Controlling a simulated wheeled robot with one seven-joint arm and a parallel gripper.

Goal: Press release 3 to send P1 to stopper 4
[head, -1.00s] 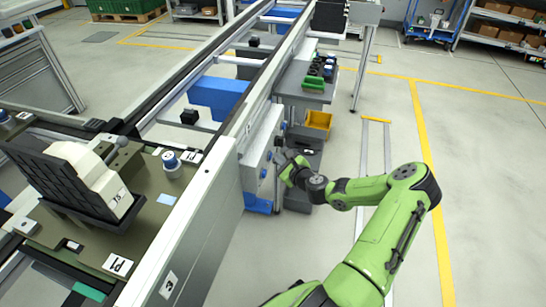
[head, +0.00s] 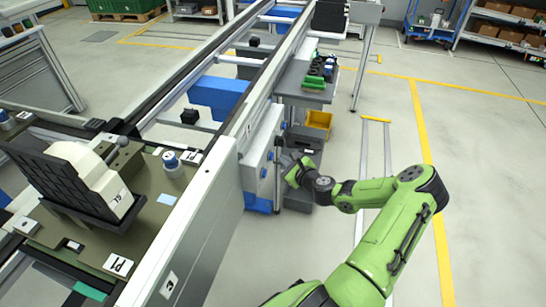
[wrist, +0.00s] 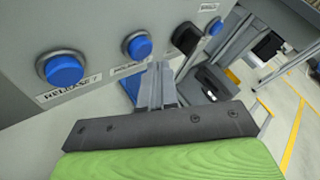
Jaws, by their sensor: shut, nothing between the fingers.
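Pallet P1 (head: 117,264) is an olive plate at the lower left of the head view. It carries a pale block on a black holder and a blue-capped piece. A grey control box (head: 262,150) hangs on the conveyor's outer side. In the wrist view it has a blue left button (wrist: 63,70) labelled RELEASE with an unclear digit, a middle blue button (wrist: 138,45) whose label is partly hidden by my fingers, and a farther blue button (wrist: 215,27). My gripper (wrist: 160,68) is shut and empty, in front of the box below the middle button. I cannot identify stopper 4.
A white conveyor side rail (head: 190,225) with a sign 3 stands between P1 and my arm. A yellow bin (head: 318,122) and a grey shelf (head: 300,90) with green and dark parts stand beyond the box. The floor right of my arm is clear.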

